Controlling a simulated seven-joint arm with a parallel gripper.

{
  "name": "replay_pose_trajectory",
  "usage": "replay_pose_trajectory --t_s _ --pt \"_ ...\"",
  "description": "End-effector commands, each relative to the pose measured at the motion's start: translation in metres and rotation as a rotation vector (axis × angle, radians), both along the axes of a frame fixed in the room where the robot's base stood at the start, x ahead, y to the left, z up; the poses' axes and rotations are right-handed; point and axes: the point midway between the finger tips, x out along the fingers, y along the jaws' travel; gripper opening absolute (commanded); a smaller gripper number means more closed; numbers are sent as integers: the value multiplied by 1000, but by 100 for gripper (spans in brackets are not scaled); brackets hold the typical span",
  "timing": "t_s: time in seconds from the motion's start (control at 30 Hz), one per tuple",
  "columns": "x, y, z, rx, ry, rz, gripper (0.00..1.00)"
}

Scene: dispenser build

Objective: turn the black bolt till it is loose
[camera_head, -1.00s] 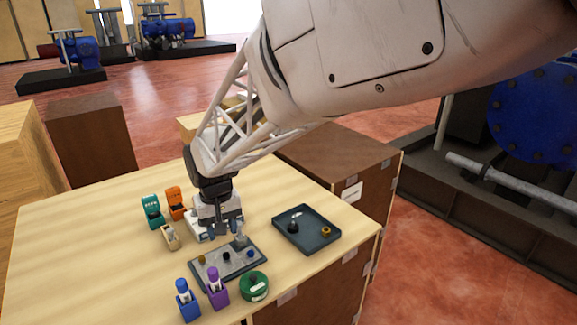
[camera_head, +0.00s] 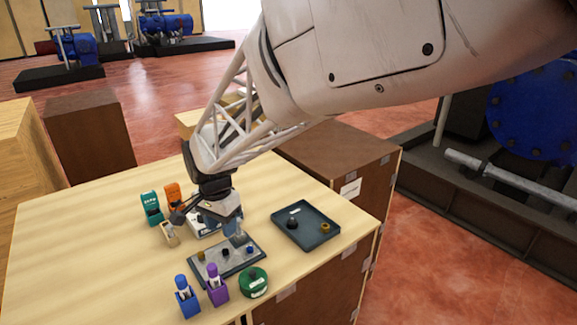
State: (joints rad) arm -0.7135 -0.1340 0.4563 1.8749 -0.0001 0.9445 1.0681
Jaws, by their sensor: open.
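A small black bolt (camera_head: 224,252) sits in the middle of the grey plate (camera_head: 222,272) on the table, between a gold bolt (camera_head: 201,257) at left and a blue bolt (camera_head: 250,251) at right. My gripper (camera_head: 212,228) is open and points down just behind the plate, above the table and apart from the black bolt. One dark finger reaches out to the left near the tan dispenser. A grey upright piece (camera_head: 240,239) stands at the plate's back edge, partly overlapped by my gripper. Fine detail of the bolt is too small to tell.
A dark tray (camera_head: 317,240) at right holds a black piece (camera_head: 292,223) and a gold ring (camera_head: 325,227). Teal (camera_head: 151,208), orange (camera_head: 172,195) and tan (camera_head: 168,234) dispensers stand behind left.

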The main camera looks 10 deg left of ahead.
Motion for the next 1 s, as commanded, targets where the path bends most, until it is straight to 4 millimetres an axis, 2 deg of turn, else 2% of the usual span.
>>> replay_pose_trajectory --t_s 0.2,0.63,0.77,1.0 --pt "0 0 0 0 0 -80 44" --pt "0 0 -2 0 0 -82 44" --pt "0 0 -9 -1 1 -81 44" --pt "0 0 -33 -1 1 -81 44"
